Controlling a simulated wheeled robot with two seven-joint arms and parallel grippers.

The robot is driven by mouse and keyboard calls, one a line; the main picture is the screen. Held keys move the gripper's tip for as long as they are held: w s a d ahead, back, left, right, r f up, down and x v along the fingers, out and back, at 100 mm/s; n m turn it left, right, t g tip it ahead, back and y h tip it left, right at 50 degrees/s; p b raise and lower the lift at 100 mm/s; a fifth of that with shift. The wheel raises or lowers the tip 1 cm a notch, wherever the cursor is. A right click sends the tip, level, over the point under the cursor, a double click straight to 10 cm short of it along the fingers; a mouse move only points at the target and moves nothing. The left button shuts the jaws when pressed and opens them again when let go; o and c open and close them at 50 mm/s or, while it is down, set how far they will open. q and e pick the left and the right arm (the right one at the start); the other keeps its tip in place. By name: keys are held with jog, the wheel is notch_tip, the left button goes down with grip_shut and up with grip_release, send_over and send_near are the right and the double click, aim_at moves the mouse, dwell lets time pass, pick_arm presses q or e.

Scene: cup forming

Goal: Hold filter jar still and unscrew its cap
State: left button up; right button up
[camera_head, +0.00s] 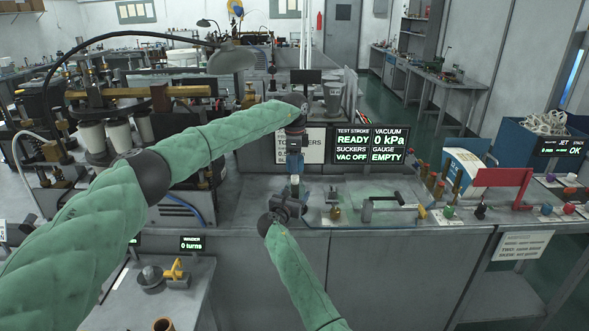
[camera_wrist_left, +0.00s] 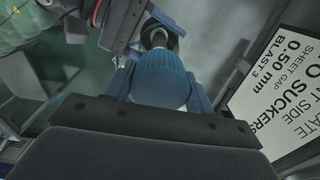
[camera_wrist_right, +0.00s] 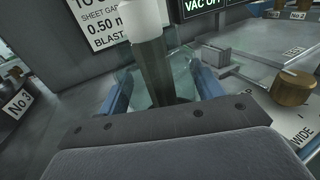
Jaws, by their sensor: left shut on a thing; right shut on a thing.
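The filter jar's cap looks like a blue ribbed piece (camera_wrist_left: 160,80), seen between the two fingers of my left gripper (camera_head: 294,170) in the left wrist view. A dark ring with a pale middle shows just beyond it. My left gripper reaches down from above and is shut on this blue piece. My right gripper (camera_head: 289,206) is lower, close below the left one, and is shut on the filter jar. In the head view my grippers mostly hide both parts.
A sign board (camera_head: 300,145) and a status display (camera_head: 370,145) stand close behind the grippers. On the bench to the right lie a grey handled tool (camera_head: 385,203) and several small coloured knobs. A small brass knob (camera_wrist_right: 291,91) is at right in the right wrist view.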

jog(key=o, duration=1.9)
jog(key=shift+o, duration=0.3)
